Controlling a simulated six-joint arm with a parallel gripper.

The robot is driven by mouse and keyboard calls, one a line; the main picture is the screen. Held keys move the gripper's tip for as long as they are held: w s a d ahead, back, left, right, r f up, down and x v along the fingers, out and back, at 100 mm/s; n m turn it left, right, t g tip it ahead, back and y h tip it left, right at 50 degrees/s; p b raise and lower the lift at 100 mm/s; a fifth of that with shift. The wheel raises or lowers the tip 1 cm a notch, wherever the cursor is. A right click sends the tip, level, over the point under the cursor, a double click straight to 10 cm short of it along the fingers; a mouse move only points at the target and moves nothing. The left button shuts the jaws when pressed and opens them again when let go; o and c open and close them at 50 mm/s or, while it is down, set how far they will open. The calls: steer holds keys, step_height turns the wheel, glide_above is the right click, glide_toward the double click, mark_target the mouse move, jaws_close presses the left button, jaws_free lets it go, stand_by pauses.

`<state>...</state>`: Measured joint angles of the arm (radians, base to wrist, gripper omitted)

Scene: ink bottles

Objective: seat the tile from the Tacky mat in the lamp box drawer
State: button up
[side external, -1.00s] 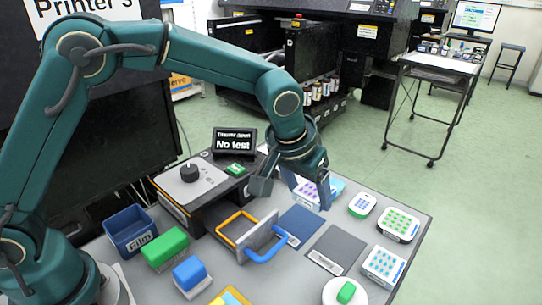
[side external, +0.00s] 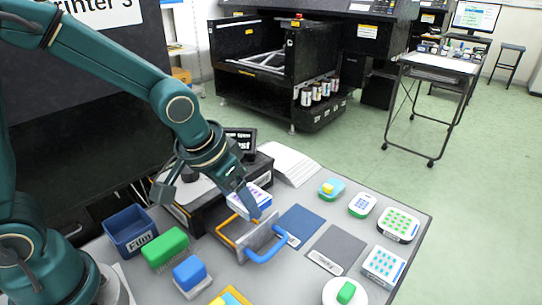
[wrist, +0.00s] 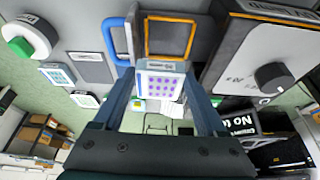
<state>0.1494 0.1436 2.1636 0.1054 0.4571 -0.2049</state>
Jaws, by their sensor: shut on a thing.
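My gripper (side external: 248,205) is shut on a white tile with purple dots (side external: 262,197), holding it above the table beside the lamp box drawer. In the wrist view the tile (wrist: 161,84) sits between the two fingers, dotted face visible. The lamp box (side external: 180,215) has a dark knob, partly hidden by my arm. Its drawer (side external: 223,228) is pulled out, with an orange-yellow frame and a blue handle (side external: 268,256). The drawer frame also shows just beyond the tile in the wrist view (wrist: 147,38). A blue mat (side external: 302,222) and a grey mat (side external: 338,245) lie bare; their labels are too small to read surely.
Several tiles (side external: 383,265) and a round white piece with green top (side external: 345,292) lie right. White sheets (side external: 292,165) lie behind.

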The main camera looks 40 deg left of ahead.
steer(key=shift+s+a, duration=0.4)
steer(key=shift+s, duration=0.45)
steer(key=shift+a+r, duration=0.1)
glide_above(240, 232)
steer(key=s, duration=0.2)
steer(key=shift+f, duration=2.5)
steer(key=shift+f, duration=0.7)
steer(key=o, duration=1.4)
steer(key=shift+o, duration=0.2)
